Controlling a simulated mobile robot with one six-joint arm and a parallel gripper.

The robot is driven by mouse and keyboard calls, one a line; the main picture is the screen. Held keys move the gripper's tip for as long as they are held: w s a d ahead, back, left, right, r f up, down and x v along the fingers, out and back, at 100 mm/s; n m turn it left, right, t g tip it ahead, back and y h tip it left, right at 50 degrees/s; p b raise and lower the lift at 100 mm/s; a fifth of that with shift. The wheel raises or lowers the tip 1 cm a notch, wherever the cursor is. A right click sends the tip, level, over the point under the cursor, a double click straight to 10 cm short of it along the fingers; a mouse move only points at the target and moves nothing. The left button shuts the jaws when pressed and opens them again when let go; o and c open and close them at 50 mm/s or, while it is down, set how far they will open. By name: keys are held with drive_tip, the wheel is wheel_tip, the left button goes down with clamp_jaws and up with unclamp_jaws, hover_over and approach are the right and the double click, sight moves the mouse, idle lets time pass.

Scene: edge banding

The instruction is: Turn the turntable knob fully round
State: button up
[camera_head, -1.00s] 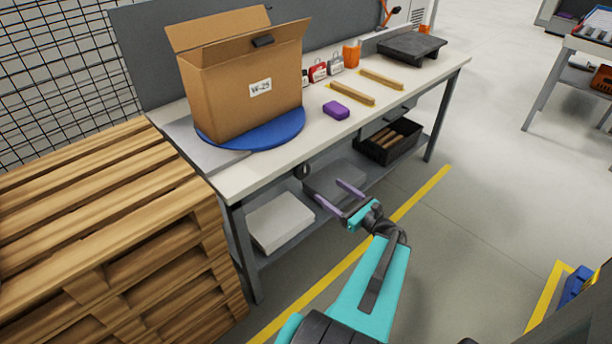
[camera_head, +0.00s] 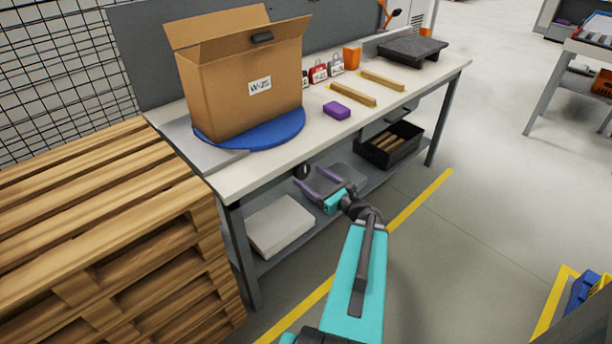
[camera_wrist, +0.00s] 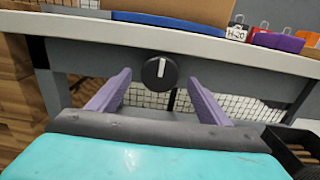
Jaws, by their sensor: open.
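The turntable knob is a round black dial (camera_wrist: 159,72) with a white pointer mark, on the front of the bench below the tabletop edge. In the head view the dark knob (camera_head: 301,171) shows under the bench edge, close to my fingertips. My gripper (camera_head: 312,182) is open and empty, with purple fingers. In the wrist view my gripper (camera_wrist: 158,84) has a finger on each side of the knob's line, and the knob is a little ahead between them. The pointer stands nearly upright. The blue turntable (camera_head: 270,132) on the bench carries an open cardboard box (camera_head: 225,90).
The tabletop (camera_head: 255,174) overhangs above the knob. A purple block (camera_head: 336,110) and wooden strips (camera_head: 350,95) lie on it. A black bin (camera_head: 391,146) and a pale box (camera_head: 279,226) sit on the lower shelf. A pallet stack (camera_head: 110,215) stands left.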

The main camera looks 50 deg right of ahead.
sight(304, 173)
drive_tip(key=shift+w+d, duration=0.1)
drive_tip(key=shift+w, duration=1.4)
drive_tip(key=c, duration=1)
